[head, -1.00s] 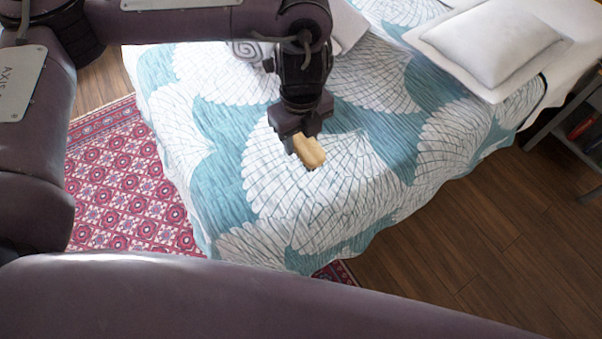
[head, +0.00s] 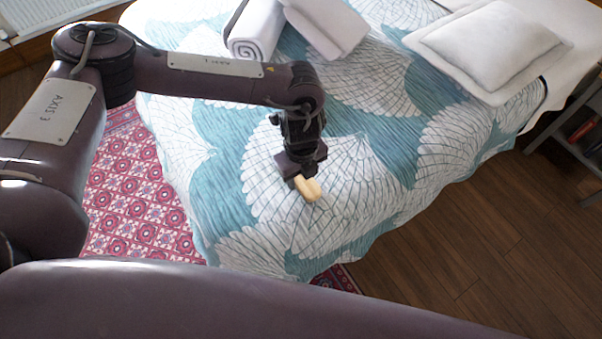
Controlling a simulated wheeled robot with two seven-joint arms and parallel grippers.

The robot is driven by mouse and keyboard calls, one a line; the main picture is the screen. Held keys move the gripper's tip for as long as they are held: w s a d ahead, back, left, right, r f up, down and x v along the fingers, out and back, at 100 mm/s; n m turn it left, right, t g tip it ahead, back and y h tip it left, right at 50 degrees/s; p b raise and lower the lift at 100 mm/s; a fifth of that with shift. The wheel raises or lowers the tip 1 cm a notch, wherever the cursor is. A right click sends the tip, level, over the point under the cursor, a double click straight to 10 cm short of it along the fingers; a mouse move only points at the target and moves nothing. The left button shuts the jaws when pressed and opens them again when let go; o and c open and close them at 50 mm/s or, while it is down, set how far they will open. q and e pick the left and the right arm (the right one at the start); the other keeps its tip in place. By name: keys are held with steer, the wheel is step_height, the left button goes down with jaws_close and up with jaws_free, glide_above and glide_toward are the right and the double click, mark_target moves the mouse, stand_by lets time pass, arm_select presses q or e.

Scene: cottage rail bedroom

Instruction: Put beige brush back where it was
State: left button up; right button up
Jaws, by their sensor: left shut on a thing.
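The beige brush (head: 308,189) is a small pale tan block in the head view, at the lower end of my left gripper (head: 300,178). My left gripper points down and is shut on the brush, hiding its upper part. The brush is over the near part of the bed (head: 225,190), which has a teal and white fan-patterned cover. I cannot tell whether the brush touches the cover. My right gripper is not in view.
A white pillow (head: 490,42) is at the right. A red rug (head: 135,200) is at left. A grey shelf (head: 575,150) stands at the right edge. The near cover is clear.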

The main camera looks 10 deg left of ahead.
mark_target(301, 176)
arm_select(q)
steer(key=shift+f, duration=0.1)
steer(key=o, duration=0.9)
steer(key=shift+o, duration=0.2)
steer(key=shift+r, duration=0.25)
step_height(301, 176, up, 12)
steer(key=shift+s+f, duration=0.1)
steer(key=shift+f, duration=0.1)
